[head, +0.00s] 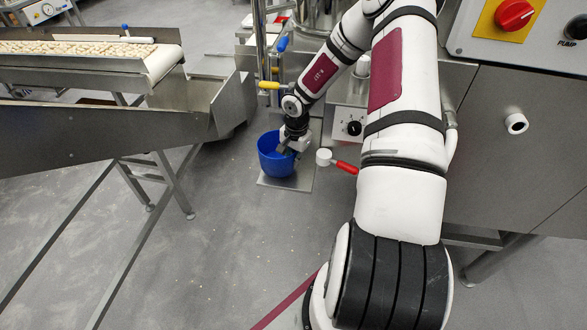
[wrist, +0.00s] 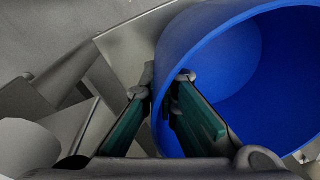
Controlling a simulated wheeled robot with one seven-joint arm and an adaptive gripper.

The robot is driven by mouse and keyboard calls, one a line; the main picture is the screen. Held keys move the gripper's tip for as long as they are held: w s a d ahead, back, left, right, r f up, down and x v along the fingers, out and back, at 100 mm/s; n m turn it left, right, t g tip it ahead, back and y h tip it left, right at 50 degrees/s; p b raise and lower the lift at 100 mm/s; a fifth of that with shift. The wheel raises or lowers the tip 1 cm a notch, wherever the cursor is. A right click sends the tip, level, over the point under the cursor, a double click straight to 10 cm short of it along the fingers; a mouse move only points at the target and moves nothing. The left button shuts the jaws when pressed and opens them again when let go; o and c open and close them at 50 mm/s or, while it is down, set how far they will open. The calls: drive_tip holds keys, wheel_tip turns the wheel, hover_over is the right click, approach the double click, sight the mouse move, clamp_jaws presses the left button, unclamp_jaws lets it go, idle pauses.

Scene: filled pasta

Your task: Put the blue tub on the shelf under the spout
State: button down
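The blue tub (head: 270,163) is upright at or just above the small metal shelf (head: 302,183) in the head view; I cannot tell whether its base rests on it. My gripper (head: 288,150) is at the tub's right rim. In the wrist view the tub (wrist: 245,60) fills the right side. My gripper (wrist: 164,84) has one finger outside the tub wall and one inside, closed on the wall. The tub's inside looks empty where it shows. I cannot clearly make out the spout; my arm covers part of the machine.
A yellow handle (head: 268,85) and a blue handle (head: 282,44) are on the machine above the tub. A red handle (head: 345,167) sticks out right of the shelf. A conveyor with pasta (head: 80,48) stands at left.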

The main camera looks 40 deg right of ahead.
sight(293, 171)
drive_tip(key=shift+f, duration=1.65)
drive_tip(key=shift+f, duration=0.1)
drive_tip(key=c, duration=1.8)
unclamp_jaws()
wheel_tip(293, 171, up, 12)
drive_tip(key=p, duration=0.1)
drive_tip(key=shift+s, duration=0.35)
drive_tip(key=shift+s, duration=0.1)
